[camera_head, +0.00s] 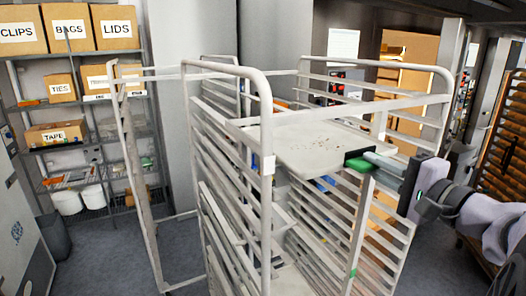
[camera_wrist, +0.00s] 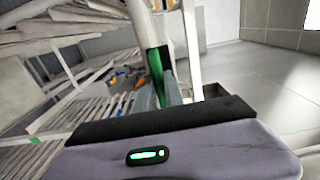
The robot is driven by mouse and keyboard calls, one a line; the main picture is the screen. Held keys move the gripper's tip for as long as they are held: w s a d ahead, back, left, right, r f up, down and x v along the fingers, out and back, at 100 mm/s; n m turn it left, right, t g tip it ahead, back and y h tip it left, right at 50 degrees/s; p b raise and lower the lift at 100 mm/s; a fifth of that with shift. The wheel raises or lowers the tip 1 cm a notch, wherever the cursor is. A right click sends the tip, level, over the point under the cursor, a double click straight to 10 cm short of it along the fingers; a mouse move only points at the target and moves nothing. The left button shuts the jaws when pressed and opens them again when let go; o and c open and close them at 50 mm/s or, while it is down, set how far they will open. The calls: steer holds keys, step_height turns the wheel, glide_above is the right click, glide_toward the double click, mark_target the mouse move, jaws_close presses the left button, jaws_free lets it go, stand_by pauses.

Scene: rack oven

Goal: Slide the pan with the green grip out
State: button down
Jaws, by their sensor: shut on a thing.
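The pan (camera_head: 318,146) is a flat grey sheet with small dark specks, lying near the top of the wheeled rack (camera_head: 262,160). Its green grip (camera_head: 368,161) sits at the pan's near right edge, with a black part beside it. My gripper (camera_head: 376,160) reaches in from the right and is shut on the green grip. In the wrist view the green grip (camera_wrist: 155,73) shows between the fingers, partly hidden by them. The pan's far edge is partly hidden behind the rack's front frame.
Rack rails and posts stand close around the pan. A small green mark (camera_head: 352,273) is on a lower post. Shelves with labelled boxes (camera_head: 115,28) stand at the back left, a filled brown rack (camera_head: 503,125) at the right. Floor (camera_head: 95,245) is open at left.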

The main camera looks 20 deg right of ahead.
steer(key=s+b, duration=0.2)
steer(key=s, duration=0.2)
steer(key=shift+s+d+b, duration=0.15)
steer(key=shift+s+b, duration=0.05)
steer(key=shift+b, duration=0.2)
steer(key=shift+r, duration=0.1)
steer(key=s+b, duration=0.3)
steer(key=s, duration=0.1)
steer(key=shift+s+d, duration=0.2)
